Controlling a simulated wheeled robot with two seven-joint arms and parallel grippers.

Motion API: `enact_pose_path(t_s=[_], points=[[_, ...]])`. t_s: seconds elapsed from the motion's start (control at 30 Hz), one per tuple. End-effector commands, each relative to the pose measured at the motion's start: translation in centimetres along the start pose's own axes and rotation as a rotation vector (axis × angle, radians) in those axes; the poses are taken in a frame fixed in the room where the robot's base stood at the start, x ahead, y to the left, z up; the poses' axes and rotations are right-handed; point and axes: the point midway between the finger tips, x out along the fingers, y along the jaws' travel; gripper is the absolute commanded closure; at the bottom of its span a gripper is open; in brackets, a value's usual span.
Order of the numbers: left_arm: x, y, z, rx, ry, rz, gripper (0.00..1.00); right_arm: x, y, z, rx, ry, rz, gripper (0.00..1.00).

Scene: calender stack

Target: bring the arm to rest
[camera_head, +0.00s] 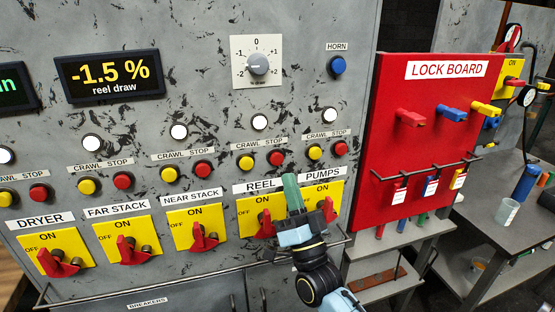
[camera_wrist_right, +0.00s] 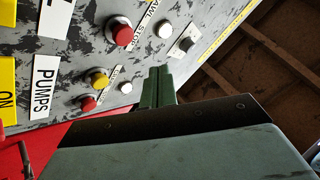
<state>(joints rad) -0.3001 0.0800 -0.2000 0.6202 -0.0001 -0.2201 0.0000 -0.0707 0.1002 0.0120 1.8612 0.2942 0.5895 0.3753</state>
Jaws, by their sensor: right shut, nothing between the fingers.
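My right gripper (camera_head: 291,188) is in front of the control panel (camera_head: 215,110), between the REEL switch (camera_head: 265,224) and the PUMPS switch (camera_head: 328,209). Its green fingers point up and are shut with nothing between them. In the right wrist view the shut fingers (camera_wrist_right: 157,84) show in the middle, with the panel's buttons and the PUMPS label (camera_wrist_right: 45,92) to the left. I cannot tell whether the gripper touches the panel. My right arm comes up from the bottom and hides part of the panel's lower edge. My left gripper is not in view.
A rail (camera_head: 190,277) runs along the panel's lower edge. Several lamps, buttons and yellow switch plates cover the panel. A red lock board (camera_head: 385,150) with padlocks and tags stands to the right. A table (camera_head: 490,225) with a cup (camera_head: 507,212) is at the far right.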

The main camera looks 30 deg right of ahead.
Motion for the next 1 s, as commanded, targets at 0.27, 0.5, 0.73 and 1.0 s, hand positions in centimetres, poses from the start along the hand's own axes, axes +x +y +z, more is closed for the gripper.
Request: enact_pose_path(t_s=[0.27,0.5,0.73,1.0], points=[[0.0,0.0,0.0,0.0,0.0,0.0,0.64,0.0,0.0,0.0,0.0,0.0,0.0,1.0],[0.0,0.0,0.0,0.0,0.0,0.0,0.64,-0.1,0.0,0.3,-0.004,-0.019,0.004,1.0],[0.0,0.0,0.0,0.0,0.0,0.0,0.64,-2.7,-0.3,4.4,-0.08,-0.323,0.068,1.0],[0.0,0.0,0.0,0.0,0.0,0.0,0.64,-11.2,-0.5,9.5,-0.237,-0.882,0.166,1.0]])
